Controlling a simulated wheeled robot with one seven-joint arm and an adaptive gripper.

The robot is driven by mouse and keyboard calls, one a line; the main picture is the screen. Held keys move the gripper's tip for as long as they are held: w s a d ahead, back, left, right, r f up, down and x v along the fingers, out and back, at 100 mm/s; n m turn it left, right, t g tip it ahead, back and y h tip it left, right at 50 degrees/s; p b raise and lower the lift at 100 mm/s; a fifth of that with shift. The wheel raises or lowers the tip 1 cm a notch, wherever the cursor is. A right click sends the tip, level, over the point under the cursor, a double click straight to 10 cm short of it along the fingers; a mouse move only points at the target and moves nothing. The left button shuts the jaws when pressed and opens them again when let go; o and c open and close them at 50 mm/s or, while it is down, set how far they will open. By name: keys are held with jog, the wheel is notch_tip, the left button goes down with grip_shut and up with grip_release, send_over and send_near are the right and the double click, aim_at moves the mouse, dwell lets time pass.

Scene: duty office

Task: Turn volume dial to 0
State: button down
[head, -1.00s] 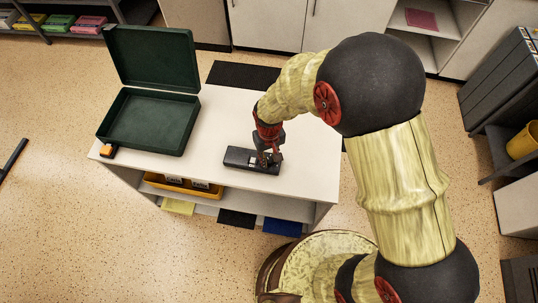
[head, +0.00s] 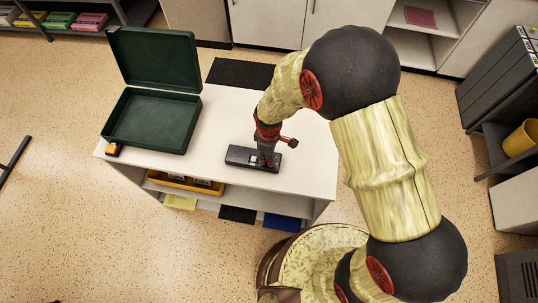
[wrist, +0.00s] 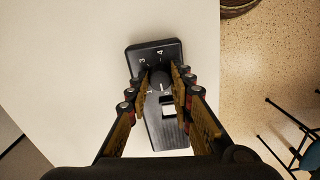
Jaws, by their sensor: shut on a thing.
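The black control box (head: 243,154) lies flat on the white table. In the wrist view the box (wrist: 172,135) shows a round dark volume dial (wrist: 160,80) with a pale pointer mark. A white switch or label (wrist: 169,110) sits nearer on the box. My gripper (wrist: 160,74) points down with one finger on each side of the dial, shut on it. In the head view my gripper (head: 266,161) stands over the right part of the box.
An open green case (head: 150,120) stands on the table's left, beside a small orange-and-black object (head: 114,149). A yellow tray (head: 185,182) sits on the shelf below. The table around the box is clear.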

jog(key=shift+n, duration=0.6)
jog(key=c, duration=1.8)
grip_release()
jog(key=shift+r, duration=0.15)
notch_tip(320, 180, up, 12)
jog(key=shift+f, duration=0.15)
